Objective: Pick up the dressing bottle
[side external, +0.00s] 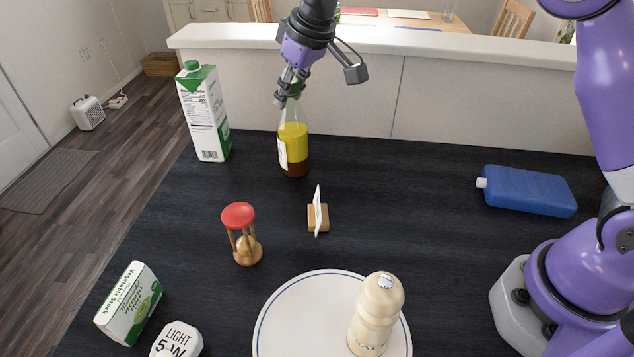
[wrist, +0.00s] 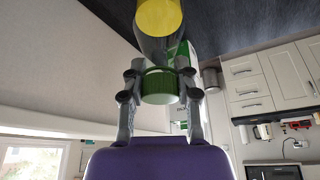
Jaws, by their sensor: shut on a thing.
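The dressing bottle (side external: 294,142) is clear, with a yellow layer over a dark brown one and a pale label at its side. It is near upright at the back of the dark counter in the side external view. My gripper (side external: 289,92) is above it, shut on its cap and neck. In the wrist view, my gripper (wrist: 160,88) has a finger on each side of the green cap (wrist: 159,86), and the yellow dressing (wrist: 160,15) shows beyond. I cannot tell whether the bottle's base touches the counter.
A green and white carton (side external: 203,112) stands left of the bottle. A red-topped hourglass (side external: 243,235), a small card holder (side external: 318,215) and a plate (side external: 290,310) with a pepper mill (side external: 376,312) are nearer. A blue flask (side external: 527,190) lies right. A low wall (side external: 450,100) runs behind.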

